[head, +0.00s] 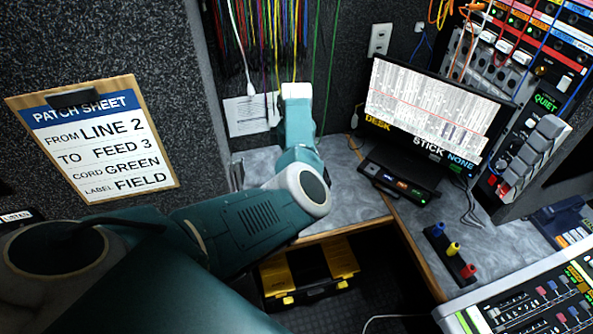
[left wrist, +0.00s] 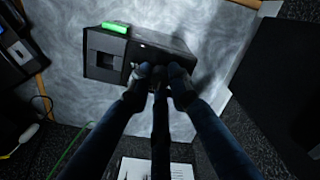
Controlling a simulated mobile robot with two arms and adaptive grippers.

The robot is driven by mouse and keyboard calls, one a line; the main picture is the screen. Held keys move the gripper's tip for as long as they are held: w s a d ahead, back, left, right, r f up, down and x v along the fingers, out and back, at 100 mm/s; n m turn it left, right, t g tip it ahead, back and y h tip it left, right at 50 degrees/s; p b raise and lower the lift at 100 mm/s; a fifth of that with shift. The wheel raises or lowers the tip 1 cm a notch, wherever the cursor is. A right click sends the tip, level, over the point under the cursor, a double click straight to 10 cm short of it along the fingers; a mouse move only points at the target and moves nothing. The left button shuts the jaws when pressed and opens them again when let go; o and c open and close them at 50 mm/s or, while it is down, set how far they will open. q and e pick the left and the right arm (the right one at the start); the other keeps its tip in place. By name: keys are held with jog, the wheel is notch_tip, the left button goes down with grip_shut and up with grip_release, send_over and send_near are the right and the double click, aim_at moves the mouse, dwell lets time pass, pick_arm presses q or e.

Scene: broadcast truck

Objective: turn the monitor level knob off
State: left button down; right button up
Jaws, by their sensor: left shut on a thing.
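In the left wrist view, a black box (left wrist: 108,55) with a green piece (left wrist: 115,28) on top sits on the grey marbled desk. My left gripper (left wrist: 160,77) is at the right part of its face. The fingers are close together and shut on a small dark part there, which I take to be the monitor level knob. The fingertips cover the knob, so its pointer and setting cannot be read. In the head view my left arm reaches over the desk (head: 360,212), and its gripper and the box are hidden behind the arm. My right gripper is not in view.
A monitor (head: 430,110) stands at the back right of the desk. A small block with coloured knobs (head: 452,248) is near the front edge, beside a mixing console (head: 535,300). A patch sheet (head: 95,140) hangs left. Patch cords hang behind my arm. A yellow-black case (head: 310,272) is below.

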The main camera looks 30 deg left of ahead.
pick_arm(q)
jog(key=n, duration=0.4)
jog(key=shift+n, duration=0.3)
jog(key=n, duration=0.4)
jog(key=shift+n, duration=0.3)
jog(key=n, duration=0.4)
jog(key=shift+n+b, duration=0.3)
jog(key=shift+n, duration=1.8)
jog(key=shift+r, duration=0.1)
jog(key=c, duration=1.6)
grip_release()
notch_tip(320, 180, up, 12)
jog(key=shift+f, duration=0.1)
